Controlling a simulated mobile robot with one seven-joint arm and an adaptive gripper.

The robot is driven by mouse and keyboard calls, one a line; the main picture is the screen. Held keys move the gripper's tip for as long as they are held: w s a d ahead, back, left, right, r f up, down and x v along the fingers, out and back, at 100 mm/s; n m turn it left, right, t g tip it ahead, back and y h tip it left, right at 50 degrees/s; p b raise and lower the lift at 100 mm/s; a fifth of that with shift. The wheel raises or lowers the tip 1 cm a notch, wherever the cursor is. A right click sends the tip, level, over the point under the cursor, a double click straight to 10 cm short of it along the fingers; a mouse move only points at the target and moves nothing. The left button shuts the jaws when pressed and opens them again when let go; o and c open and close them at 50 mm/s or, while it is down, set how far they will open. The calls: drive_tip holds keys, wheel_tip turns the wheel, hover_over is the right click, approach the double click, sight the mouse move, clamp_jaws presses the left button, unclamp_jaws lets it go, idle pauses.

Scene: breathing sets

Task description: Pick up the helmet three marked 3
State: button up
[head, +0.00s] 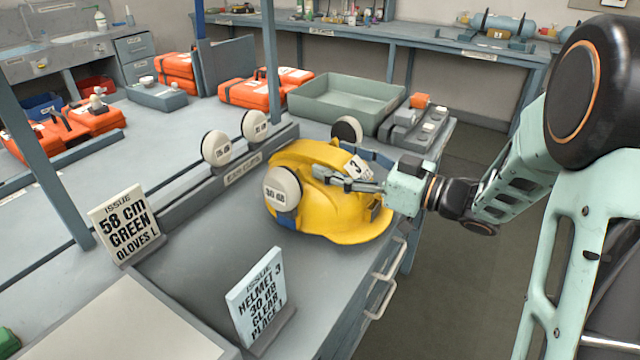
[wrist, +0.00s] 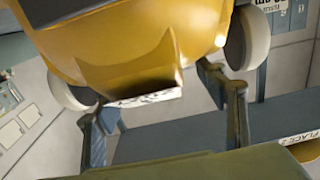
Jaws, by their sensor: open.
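The yellow helmet (head: 335,218) marked 3 sits on the grey bench top, with a white tag (head: 358,168) reading 3 on its side. A round white ear cup (head: 282,189) marked 30 dB is on its near side and another (head: 347,130) on its far side. My gripper (head: 335,162) is open, its fingers reaching over the helmet from the right. In the wrist view the helmet (wrist: 120,45) fills the top, and its peaked edge with the tag lies between my open fingers (wrist: 152,95). I cannot tell whether the fingers touch it.
An issue card (head: 260,300) for helmet 3 stands in front, and a green gloves card (head: 125,226) stands left. Loose ear cups (head: 217,148) stand along the rack behind. A green tray (head: 345,100) and orange cases (head: 255,92) lie farther back. Floor is clear at right.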

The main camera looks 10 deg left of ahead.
drive_tip(key=x, duration=0.4)
drive_tip(key=shift+w+a, duration=0.2)
drive_tip(key=shift+w, duration=0.2)
drive_tip(key=shift+r, duration=0.1)
clamp_jaws()
